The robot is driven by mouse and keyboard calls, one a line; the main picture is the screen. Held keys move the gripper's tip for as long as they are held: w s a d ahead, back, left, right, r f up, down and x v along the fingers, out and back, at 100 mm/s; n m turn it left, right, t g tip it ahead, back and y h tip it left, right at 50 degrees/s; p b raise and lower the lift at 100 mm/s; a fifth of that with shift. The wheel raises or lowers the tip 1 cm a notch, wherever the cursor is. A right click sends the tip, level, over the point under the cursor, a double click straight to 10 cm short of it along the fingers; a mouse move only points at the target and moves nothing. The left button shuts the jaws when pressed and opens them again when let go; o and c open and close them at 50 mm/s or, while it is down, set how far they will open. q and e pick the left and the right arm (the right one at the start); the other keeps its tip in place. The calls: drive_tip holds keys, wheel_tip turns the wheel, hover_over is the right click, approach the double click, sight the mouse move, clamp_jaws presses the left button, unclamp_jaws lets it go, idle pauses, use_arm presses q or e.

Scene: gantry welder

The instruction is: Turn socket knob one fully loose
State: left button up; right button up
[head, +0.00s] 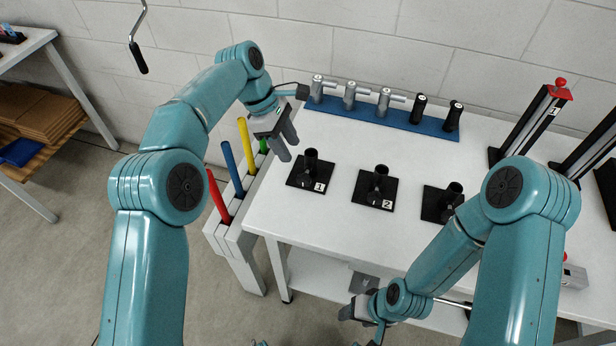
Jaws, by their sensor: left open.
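Socket one (312,168) is a short black upright tube on a square black plate marked 1, on the white table. Its small dark knob (307,184) seems to sit low on the tube's near side; its turn position is too small to tell. My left gripper (287,148) is open and empty, a little left of and above socket one, apart from it. My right gripper (358,312) is low in front of the table's near edge, well away from the socket. Its fingers are too dark and small to read.
Socket two (377,185) and a third socket (443,203) stand to the right. A blue rack (385,130) with several torches or handles is behind. Colored rods (231,168) stand in a white holder at the left. A red-topped post (530,120) stands at the right.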

sight(303, 176)
use_arm(q)
drive_tip(key=x, duration=1.1)
drive_tip(key=shift+s+a+f+p, duration=0.1)
drive_tip(key=shift+p, duration=0.2)
clamp_jaws()
